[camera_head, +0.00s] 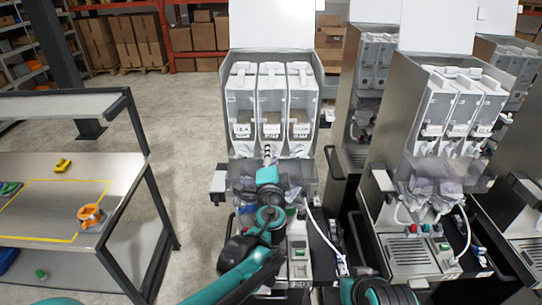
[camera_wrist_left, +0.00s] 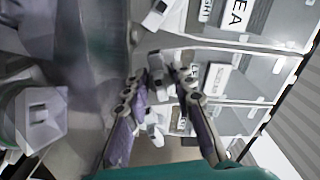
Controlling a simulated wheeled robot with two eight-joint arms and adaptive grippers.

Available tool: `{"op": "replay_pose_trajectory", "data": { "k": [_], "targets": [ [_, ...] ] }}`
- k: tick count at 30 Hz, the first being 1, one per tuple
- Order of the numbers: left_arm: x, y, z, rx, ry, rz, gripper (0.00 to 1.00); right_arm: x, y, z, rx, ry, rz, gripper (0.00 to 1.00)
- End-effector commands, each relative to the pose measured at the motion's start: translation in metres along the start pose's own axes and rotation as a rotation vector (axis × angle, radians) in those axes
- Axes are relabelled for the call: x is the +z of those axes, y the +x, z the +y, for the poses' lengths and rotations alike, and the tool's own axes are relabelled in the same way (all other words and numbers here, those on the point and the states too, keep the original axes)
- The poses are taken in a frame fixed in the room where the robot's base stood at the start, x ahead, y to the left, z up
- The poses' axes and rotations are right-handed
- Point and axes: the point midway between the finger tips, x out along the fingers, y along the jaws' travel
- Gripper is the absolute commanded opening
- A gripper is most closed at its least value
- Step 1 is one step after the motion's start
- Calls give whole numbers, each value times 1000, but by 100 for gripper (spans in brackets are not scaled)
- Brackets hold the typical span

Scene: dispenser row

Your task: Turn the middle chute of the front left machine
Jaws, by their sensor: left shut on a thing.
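The front left machine (camera_head: 231,110) stands in the middle of the head view, with three clear-fronted canisters side by side. The middle canister (camera_head: 271,92) is above my left gripper (camera_head: 268,153), which reaches up to the machine's front from below. In the left wrist view my left gripper (camera_wrist_left: 170,72) has its two dark fingers closed around a small whitish part, the middle chute (camera_wrist_left: 158,88), under the canister labels. The chute's exact turn is hard to tell, as the fingers cover much of it. My right gripper is out of view; only part of my right arm shows at the bottom.
A second similar machine (camera_head: 388,150) stands to the right, with more behind it. A metal table (camera_head: 120,172) with an orange tape roll (camera_head: 89,214) and a yellow item (camera_head: 62,165) is at left. Open floor lies between table and machine. A white hose (camera_head: 322,235) hangs beside my left arm.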

Motion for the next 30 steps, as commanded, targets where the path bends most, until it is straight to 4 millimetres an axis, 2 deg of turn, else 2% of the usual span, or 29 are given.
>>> {"op": "replay_pose_trajectory", "data": {
  "k": [12,29,30],
  "targets": [
    [1,-1,2,1,-204,-1,0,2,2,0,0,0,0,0],
    [1,-1,2,1,-237,-1,0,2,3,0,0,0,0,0],
    [1,-1,2,1,-237,-1,27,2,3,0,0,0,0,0]
  ]
}}
